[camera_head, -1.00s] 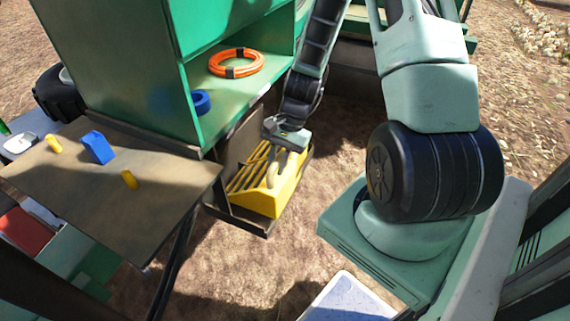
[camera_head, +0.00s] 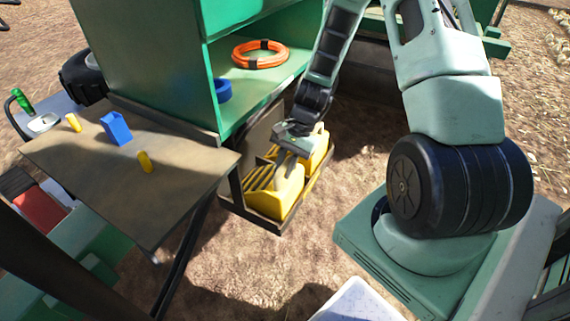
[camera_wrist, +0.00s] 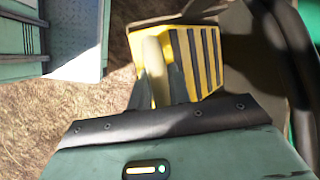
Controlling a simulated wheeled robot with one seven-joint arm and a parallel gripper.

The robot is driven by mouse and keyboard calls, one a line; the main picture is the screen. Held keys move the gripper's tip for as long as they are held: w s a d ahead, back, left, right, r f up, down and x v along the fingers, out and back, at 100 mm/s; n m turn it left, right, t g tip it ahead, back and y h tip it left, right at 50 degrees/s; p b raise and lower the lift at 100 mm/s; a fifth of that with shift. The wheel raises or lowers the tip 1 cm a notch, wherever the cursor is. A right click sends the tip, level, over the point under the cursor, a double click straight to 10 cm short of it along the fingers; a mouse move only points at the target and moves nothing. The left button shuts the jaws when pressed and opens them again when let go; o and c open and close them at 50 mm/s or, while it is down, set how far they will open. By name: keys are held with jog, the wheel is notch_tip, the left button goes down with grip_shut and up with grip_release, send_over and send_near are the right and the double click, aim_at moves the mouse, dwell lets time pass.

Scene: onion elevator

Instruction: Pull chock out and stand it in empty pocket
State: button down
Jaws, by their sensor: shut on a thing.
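A yellow chock (camera_head: 286,196) with dark ridges sits in a dark, low-walled holder (camera_head: 262,224) at the lower end of the green cabinet. More yellow (camera_head: 318,154) shows behind my gripper; I cannot tell whether it is a second chock. My gripper (camera_head: 292,160) points down at the chock. In the wrist view my gripper's fingers (camera_wrist: 159,86) are shut on a pale yellow handle-like part, beside the chock's striped face (camera_wrist: 205,58). The fingertips are partly hidden. I cannot make out an empty pocket.
The green cabinet (camera_head: 150,62) holds an orange ring (camera_head: 259,64) and a blue roll (camera_head: 222,90). A pale blue-white lid (camera_head: 355,302) is at the bottom. Open ground lies between.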

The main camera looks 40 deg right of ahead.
jog(key=shift+f, duration=0.25)
jog(key=c, duration=1.2)
grip_release()
jog(key=shift+c, duration=0.2)
jog(key=p+v, duration=0.4)
jog(key=v, duration=1.3)
jog(key=shift+r, duration=0.2)
jog(key=shift+d, duration=0.1)
